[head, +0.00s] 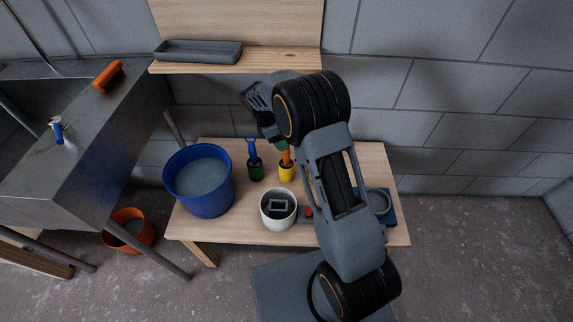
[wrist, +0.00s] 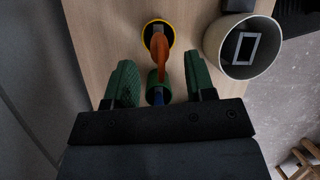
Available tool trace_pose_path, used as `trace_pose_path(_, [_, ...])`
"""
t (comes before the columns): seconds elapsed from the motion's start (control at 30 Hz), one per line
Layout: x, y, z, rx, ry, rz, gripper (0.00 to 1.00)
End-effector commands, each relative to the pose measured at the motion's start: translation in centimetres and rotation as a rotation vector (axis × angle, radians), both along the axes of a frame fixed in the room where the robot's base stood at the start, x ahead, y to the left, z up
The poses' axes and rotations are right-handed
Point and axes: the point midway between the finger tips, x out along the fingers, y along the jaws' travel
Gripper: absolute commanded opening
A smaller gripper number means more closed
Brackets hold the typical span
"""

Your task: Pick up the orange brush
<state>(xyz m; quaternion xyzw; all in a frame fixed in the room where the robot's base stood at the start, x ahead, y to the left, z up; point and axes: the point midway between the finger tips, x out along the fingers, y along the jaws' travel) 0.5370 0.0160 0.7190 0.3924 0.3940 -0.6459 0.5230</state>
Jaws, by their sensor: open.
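The orange brush (head: 286,156) stands in a yellow cup (head: 287,172) on the wooden bench, below my gripper. In the wrist view the orange brush (wrist: 160,52) rises from the yellow cup (wrist: 172,35), with its handle in line with the gap between the fingers. My gripper (wrist: 160,66) is open, with one green finger pad on each side and no visible contact with the brush. In the head view my arm hides most of the gripper.
A green cup (head: 256,172) with a blue brush (head: 252,149) stands left of the yellow cup. A white pot (head: 278,221) holding a grey part is in front. A blue bucket (head: 207,205) stands at the left. A shelf (head: 285,60) with a grey tray (head: 198,51) is behind.

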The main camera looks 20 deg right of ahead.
Motion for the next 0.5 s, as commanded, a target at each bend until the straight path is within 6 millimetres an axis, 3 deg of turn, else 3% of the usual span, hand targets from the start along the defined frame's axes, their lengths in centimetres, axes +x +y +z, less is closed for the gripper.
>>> trace_pose_path(0.17, [-0.25, -0.59, -1.44, 0.001, -0.001, -0.001, 0.50])
trace_pose_path(0.43, [-0.28, -0.66, -1.58, 0.001, -0.001, 0.000, 0.50])
trace_pose_path(0.5, [-0.28, -0.64, -1.57, 0.001, -0.001, 0.000, 0.45])
